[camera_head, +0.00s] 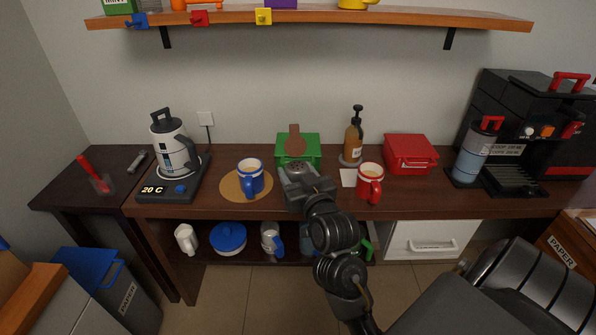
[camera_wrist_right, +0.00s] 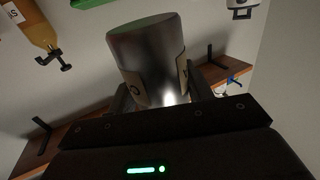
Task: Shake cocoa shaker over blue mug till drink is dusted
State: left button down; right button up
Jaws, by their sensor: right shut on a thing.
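The blue mug (camera_head: 250,180) with white bands stands upright on a round tan mat (camera_head: 227,190) on the counter. My right gripper (camera_head: 302,180) is shut on the cocoa shaker (camera_head: 297,167), just right of the mug, apart from it. In the head view only the shaker's grey top shows; the gripper hides the rest. In the right wrist view the shaker (camera_wrist_right: 146,50) is a shiny metal cylinder with a cream label, between the fingers. The drink's surface is too small to judge. My left gripper is not in view.
A red mug (camera_head: 370,183) stands to the right. A green box (camera_head: 312,152) with a brown object and a pump bottle (camera_head: 352,138) stand behind. A kettle (camera_head: 172,147) is on the left, a coffee machine (camera_head: 520,125) on the right. A wall shelf (camera_head: 310,18) runs above.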

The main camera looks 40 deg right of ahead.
jog(key=o, duration=0.4)
jog(key=c, duration=0.5)
jog(key=s+a+f+n+y, duration=0.1)
jog(key=a, duration=0.3)
jog(key=s+a+f+n+y, duration=0.1)
jog(key=a+y, duration=0.1)
jog(key=a, duration=0.2)
jog(key=s+a+f+n+y, duration=0.1)
jog(key=a, duration=0.3)
jog(key=shift+s+a+f+t+y, duration=0.15)
jog(key=shift+s+f+t+y, duration=0.1)
jog(key=shift+s+t+y, duration=0.1)
jog(key=shift+a, duration=0.15)
